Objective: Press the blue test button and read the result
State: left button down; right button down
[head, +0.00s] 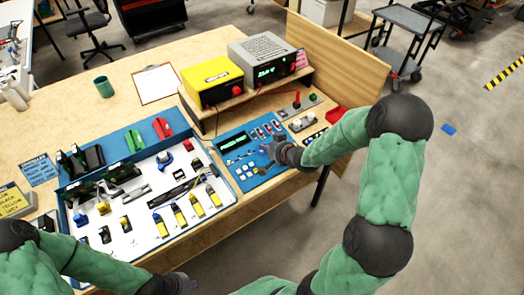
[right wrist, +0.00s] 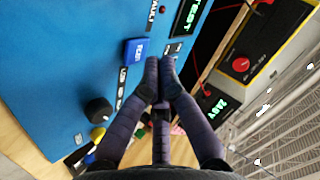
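The blue test panel (head: 262,176) lies on the right part of the bench. Its display (head: 234,142) shows green text too small to read here; in the right wrist view the display (right wrist: 188,16) is cut off but shows "TEST". The square blue button (right wrist: 137,50) stands on the panel. My right gripper (right wrist: 160,72) is shut and empty, its fingertips together just right of the button in that view; contact is not visible. In the head view my right gripper (head: 270,149) is over the panel. My left gripper (head: 178,283) is at the bottom edge, its fingers unclear.
A black knob (right wrist: 98,109) is beside the button. A yellow power unit (head: 212,82) and a grey unit (head: 262,58) stand behind the panel. A white assembly board (head: 140,226) with several parts is to the left.

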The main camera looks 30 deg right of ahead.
jog(key=shift+f, duration=0.1)
jog(key=shift+w+f, duration=0.1)
jog(key=shift+f, duration=0.2)
jog(key=shift+f+b, duration=0.3)
dwell(0.7)
jog(key=shift+r, duration=0.1)
jog(key=shift+r+p, duration=0.65)
jog(key=shift+p, duration=0.15)
jog(key=r+p, duration=0.2)
jog(key=s+r+p, duration=0.1)
jog(key=r+p, duration=0.1)
jog(key=r, duration=0.1)
jog(key=shift+s+p, duration=0.15)
jog(key=shift+p, duration=0.2)
jog(key=shift+f, duration=0.1)
